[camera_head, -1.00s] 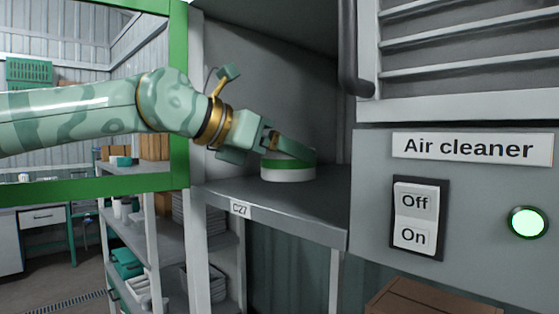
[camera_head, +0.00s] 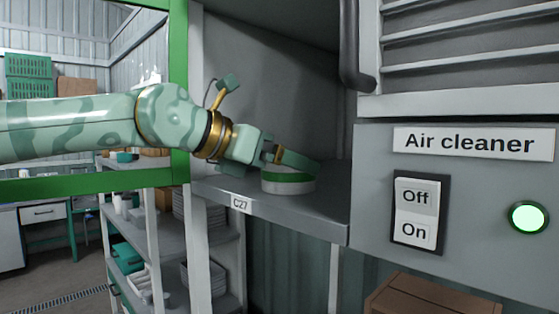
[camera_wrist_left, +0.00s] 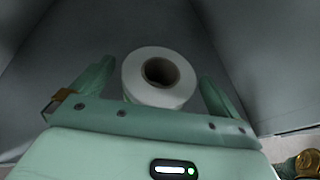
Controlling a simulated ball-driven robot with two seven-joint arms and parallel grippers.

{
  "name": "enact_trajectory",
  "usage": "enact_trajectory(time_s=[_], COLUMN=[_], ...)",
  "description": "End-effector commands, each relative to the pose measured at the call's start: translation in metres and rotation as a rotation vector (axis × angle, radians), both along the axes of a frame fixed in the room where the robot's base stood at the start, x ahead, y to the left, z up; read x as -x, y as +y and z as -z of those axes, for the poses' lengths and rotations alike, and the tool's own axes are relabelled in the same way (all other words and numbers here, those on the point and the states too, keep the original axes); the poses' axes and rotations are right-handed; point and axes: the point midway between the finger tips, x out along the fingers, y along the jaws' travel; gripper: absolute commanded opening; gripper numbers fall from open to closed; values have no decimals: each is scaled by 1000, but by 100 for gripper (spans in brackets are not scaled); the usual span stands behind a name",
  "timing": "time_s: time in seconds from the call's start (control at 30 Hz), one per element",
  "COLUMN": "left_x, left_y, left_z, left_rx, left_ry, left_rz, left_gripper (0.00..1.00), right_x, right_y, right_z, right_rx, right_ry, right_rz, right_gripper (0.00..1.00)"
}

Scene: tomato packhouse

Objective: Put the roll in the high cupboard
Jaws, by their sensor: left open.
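The roll (camera_head: 288,187), white with a green band, stands on the shelf (camera_head: 318,216) of the grey open cupboard marked C27. In the left wrist view the roll (camera_wrist_left: 181,97) shows its white ring face and brown core hole. My left gripper (camera_head: 290,158) reaches in from the left over the roll. Its two fingers (camera_wrist_left: 157,72) are apart, one on each side of the roll, with a visible gap on the right. A finger hides part of the roll's top in the head view. My right gripper is not seen.
A green post (camera_head: 179,100) stands left of the cupboard, close to my arm. An air cleaner panel with an Off/On switch (camera_head: 417,213) and a lit green lamp (camera_head: 528,217) is on the right. A dark pipe (camera_head: 352,50) hangs at the cupboard's right edge. Lower shelves hold stacked goods.

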Motion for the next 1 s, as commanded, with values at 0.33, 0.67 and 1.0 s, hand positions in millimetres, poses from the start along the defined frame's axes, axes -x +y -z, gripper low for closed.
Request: enact_trajectory(time_s=[0.33, 0.67, 1.0], left_x=[36, 62, 63], left_y=[56, 92, 94], left_z=[-25, -42, -43], left_rx=[3, 0, -1], left_ry=[-3, -2, -1], left_rz=[-2, -1, -1], left_gripper=[100, 100, 100], right_x=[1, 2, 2], right_y=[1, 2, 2], right_z=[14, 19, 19], right_rx=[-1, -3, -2], right_ry=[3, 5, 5], right_rz=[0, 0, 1], right_gripper=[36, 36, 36])
